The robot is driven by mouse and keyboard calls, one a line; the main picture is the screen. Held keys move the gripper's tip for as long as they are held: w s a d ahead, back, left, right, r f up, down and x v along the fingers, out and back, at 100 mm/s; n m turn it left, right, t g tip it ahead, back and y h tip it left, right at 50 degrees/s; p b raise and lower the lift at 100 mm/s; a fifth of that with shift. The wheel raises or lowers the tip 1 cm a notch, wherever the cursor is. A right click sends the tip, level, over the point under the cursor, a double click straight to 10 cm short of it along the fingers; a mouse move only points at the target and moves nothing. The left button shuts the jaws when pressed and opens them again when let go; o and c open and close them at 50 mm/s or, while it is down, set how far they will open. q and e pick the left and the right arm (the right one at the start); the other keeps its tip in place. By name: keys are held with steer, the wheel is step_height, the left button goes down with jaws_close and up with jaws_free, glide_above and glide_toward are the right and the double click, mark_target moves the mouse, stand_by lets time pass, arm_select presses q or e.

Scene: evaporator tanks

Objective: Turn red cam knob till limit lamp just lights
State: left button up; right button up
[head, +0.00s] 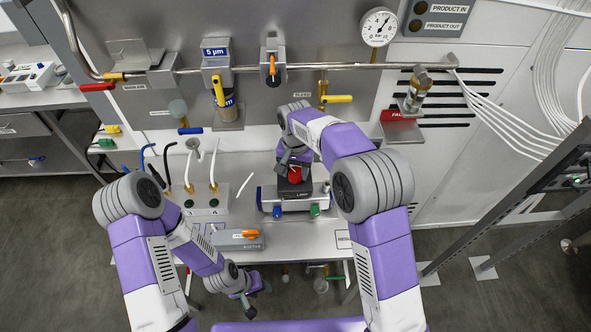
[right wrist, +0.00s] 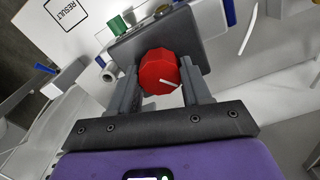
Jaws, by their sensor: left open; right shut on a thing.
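The red cam knob (right wrist: 160,72) sits on a dark grey block (right wrist: 125,47) and has a white pointer line on its face. In the head view the red knob (head: 295,174) shows partly below my right gripper (head: 290,165). In the right wrist view my right gripper (right wrist: 158,88) has one finger on each side of the knob and is shut on it. My left gripper (head: 246,296) is open and empty, low in front of the bench edge. I cannot tell which part is the limit lamp, or whether any lamp is lit.
A pipe with valves and a gauge (head: 379,27) runs along the back panel. A RESULT card (right wrist: 72,14) lies near the knob unit.

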mark_target(295, 172)
steer(key=shift+r+n+p, duration=0.1)
steer(key=shift+n+p, duration=0.35)
steer(key=shift+n, duration=0.15)
steer(key=shift+c, duration=0.4)
steer(key=shift+n, duration=0.6)
steer(key=o, duration=1.1)
steer(key=shift+c, duration=0.2)
step_height(295, 172, up, 8)
steer(key=shift+f+p, duration=0.25)
steer(key=shift+p, duration=0.15)
